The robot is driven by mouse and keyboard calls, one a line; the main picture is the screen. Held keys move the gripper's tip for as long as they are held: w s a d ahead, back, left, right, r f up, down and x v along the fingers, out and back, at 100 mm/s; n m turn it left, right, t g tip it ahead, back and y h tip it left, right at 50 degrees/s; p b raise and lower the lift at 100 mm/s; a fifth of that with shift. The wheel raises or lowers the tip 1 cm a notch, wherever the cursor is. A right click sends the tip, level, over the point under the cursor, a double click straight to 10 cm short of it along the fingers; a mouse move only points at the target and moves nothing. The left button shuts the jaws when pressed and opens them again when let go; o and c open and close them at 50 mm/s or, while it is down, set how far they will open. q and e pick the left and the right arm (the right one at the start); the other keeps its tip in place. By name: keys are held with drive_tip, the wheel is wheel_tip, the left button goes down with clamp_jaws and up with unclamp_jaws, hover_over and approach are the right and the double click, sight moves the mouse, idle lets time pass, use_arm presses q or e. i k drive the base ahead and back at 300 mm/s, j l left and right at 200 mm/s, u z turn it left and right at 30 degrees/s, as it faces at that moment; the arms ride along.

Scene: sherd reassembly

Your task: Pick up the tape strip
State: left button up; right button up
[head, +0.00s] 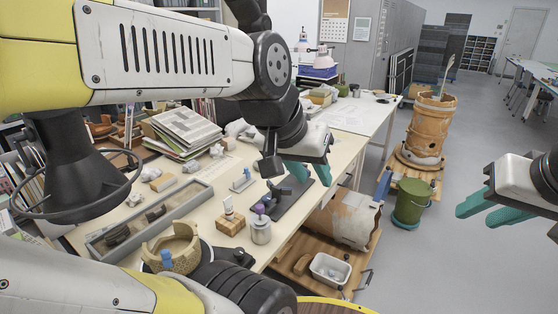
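I cannot make out a separate tape strip with certainty. A dark grey holder with a long base (291,205), possibly a tape dispenser, stands on the cream worktable (330,150). My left gripper (308,172) is just above and behind it, its teal fingers apart with nothing visible between them. A tan, partly built pot (182,243) sits on a dark round support at the near edge, with a small blue patch (166,259) on its side. My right gripper (487,211) is open and empty over the floor at the right.
A grey tray (196,193) holds dark sherds. A wooden block (230,224) and a white jar with a purple top (261,230) stand near the holder. Stacked papers (184,130) lie at the back left.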

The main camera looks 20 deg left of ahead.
sight(246, 172)
drive_tip(key=i+l+u, duration=0.2)
drive_tip(key=i+u, duration=0.25)
drive_tip(key=i+l+u, duration=0.3)
drive_tip(key=i+u, duration=0.15)
drive_tip(key=u, duration=0.8)
drive_tip(key=i+l+z, duration=0.15)
drive_tip(key=z, duration=0.2)
drive_tip(key=i+l+z, duration=0.1)
drive_tip(key=z, duration=0.3)
drive_tip(key=i+z, duration=0.2)
drive_tip(key=z, duration=0.15)
